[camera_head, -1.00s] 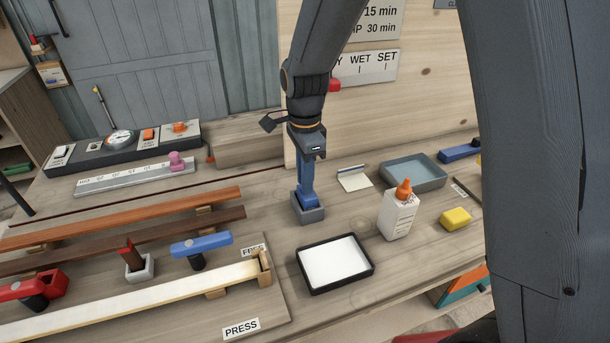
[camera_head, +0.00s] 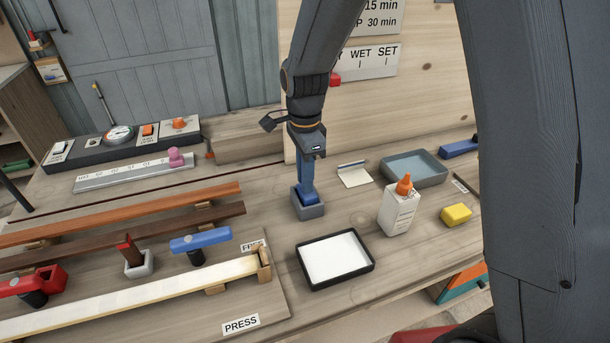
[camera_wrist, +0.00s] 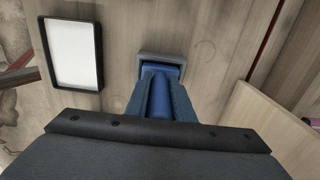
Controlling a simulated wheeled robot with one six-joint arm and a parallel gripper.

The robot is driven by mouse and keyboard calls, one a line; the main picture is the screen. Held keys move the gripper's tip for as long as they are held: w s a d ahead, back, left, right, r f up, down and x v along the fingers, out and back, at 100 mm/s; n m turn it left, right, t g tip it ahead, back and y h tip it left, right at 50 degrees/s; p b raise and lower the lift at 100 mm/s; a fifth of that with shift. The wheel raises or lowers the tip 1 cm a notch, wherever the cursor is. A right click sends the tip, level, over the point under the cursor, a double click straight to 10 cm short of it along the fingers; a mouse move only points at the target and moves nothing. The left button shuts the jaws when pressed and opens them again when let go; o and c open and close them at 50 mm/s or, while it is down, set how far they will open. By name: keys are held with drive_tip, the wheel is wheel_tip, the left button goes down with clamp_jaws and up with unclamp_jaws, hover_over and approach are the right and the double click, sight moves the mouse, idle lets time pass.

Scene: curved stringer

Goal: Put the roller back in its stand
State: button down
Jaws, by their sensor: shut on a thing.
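The blue roller (camera_wrist: 160,98) is between the fingers of my gripper (camera_wrist: 162,88) in the wrist view. My gripper is shut on it. In the head view my gripper (camera_head: 307,182) points straight down over the small grey stand (camera_head: 309,212), and the blue roller (camera_head: 308,198) shows low between the stand's walls. The stand also shows in the wrist view (camera_wrist: 145,57), its rim around the roller's far end. The roller looks about upright. Whether it touches the stand's bottom is hidden.
A black tray with a white inside (camera_head: 301,270) lies in front of the stand. A white glue bottle (camera_head: 398,215) stands to the right, near a grey tray (camera_head: 432,180) and a yellow block (camera_head: 456,214). Wooden strips (camera_head: 120,215) and clamps lie to the left.

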drive_tip(key=shift+f, duration=0.55)
drive_tip(key=c, duration=0.9)
unclamp_jaws()
drive_tip(key=shift+r+p, duration=3.3)
drive_tip(key=shift+r, duration=1.25)
drive_tip(key=shift+d, duration=0.1)
